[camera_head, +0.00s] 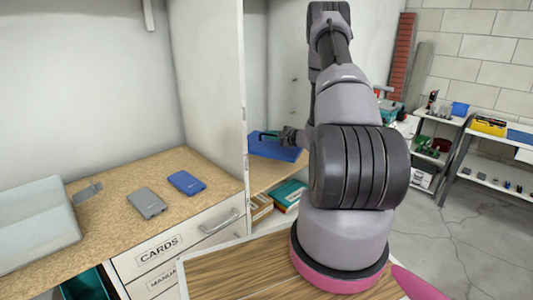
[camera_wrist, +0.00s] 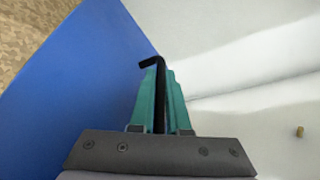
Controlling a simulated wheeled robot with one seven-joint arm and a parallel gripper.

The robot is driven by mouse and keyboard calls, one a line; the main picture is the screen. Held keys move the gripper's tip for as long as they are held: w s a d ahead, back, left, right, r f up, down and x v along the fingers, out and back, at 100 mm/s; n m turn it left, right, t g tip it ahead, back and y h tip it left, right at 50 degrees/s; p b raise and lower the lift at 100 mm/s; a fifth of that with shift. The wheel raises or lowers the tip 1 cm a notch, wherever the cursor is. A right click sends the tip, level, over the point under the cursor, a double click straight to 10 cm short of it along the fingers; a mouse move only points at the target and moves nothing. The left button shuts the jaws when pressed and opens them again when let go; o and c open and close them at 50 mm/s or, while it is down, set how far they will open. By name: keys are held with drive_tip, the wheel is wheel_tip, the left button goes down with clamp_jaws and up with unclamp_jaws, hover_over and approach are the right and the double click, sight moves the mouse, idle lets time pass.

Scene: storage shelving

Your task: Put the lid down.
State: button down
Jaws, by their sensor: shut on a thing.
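The lid (camera_head: 278,149) is a flat blue piece at the shelf opening in the cabinet in the head view. It fills much of the left side of the wrist view (camera_wrist: 75,85). My gripper (camera_head: 270,135) is at the lid's upper side. In the wrist view, its teal fingers (camera_wrist: 160,85) are shut on a thin black bent piece that looks like the lid's handle. The lid's underside and whatever it may touch are hidden. The arm covers part of the cabinet opening in the head view.
A white cabinet panel (camera_head: 244,100) stands left of the lid. On the left counter (camera_head: 120,215) lie a grey device (camera_head: 147,203) and a blue one (camera_head: 187,183). A pale wall (camera_wrist: 250,60) is close on the right in the wrist view.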

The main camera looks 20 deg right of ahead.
sight(293, 152)
drive_tip(key=shift+a+f, duration=0.1)
drive_tip(key=shift+f, duration=2.9)
drive_tip(key=shift+f, duration=0.1)
drive_tip(key=c, duration=0.9)
unclamp_jaws()
drive_tip(key=v, duration=1.2)
